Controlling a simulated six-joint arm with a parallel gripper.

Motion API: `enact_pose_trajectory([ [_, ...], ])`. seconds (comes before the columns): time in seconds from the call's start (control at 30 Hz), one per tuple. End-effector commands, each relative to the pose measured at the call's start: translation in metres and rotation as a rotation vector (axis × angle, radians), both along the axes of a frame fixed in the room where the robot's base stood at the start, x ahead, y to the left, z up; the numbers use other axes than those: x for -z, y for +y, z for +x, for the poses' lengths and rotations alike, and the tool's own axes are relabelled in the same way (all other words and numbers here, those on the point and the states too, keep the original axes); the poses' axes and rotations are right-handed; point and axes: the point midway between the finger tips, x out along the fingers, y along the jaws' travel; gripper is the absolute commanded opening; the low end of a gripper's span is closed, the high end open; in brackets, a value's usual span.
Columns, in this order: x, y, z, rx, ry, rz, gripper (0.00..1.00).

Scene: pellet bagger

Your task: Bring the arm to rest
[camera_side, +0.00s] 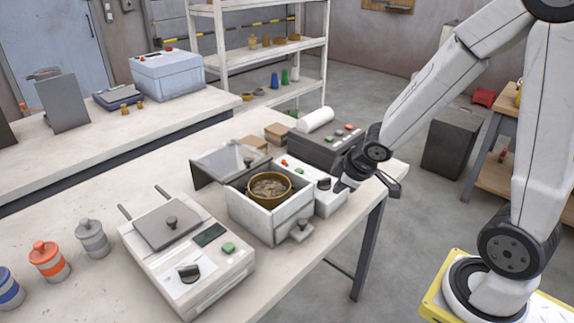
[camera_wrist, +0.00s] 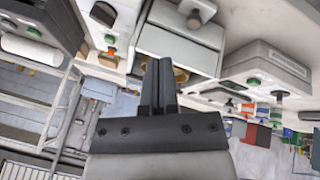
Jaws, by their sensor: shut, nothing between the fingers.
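My gripper (camera_side: 344,183) is at the right end of the pellet bagger (camera_side: 271,222) in the side view, low over the table. In the wrist view its two dark fingers (camera_wrist: 158,66) are together with nothing between them. The bagger is a white box with its lid (camera_side: 222,163) raised at the back. A brass bowl (camera_side: 269,188) of pellets sits in its open top. In the wrist view the fingers cover most of the bowl (camera_wrist: 181,75). Whether the gripper touches the bagger's control panel (camera_side: 322,197) I cannot tell.
The table (camera_side: 100,262) also carries a press-like machine (camera_side: 190,255), several lidded jars (camera_side: 49,262) and a dark button box (camera_side: 318,145). Floor space is open right of the table.

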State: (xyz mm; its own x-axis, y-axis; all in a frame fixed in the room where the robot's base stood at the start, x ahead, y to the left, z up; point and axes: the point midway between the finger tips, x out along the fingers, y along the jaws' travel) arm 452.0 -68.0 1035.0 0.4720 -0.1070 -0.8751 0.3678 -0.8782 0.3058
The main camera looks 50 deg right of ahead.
Motion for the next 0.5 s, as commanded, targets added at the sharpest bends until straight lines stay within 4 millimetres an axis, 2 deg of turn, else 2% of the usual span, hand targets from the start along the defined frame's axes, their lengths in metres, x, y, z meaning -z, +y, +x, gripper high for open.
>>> enact_pose_trajectory([
  [0.3,0.001,0.039,-0.036,0.271,0.132,0.156,0.0],
  [0.5,0.001,0.061,-0.054,0.381,0.204,0.241,0.0],
])
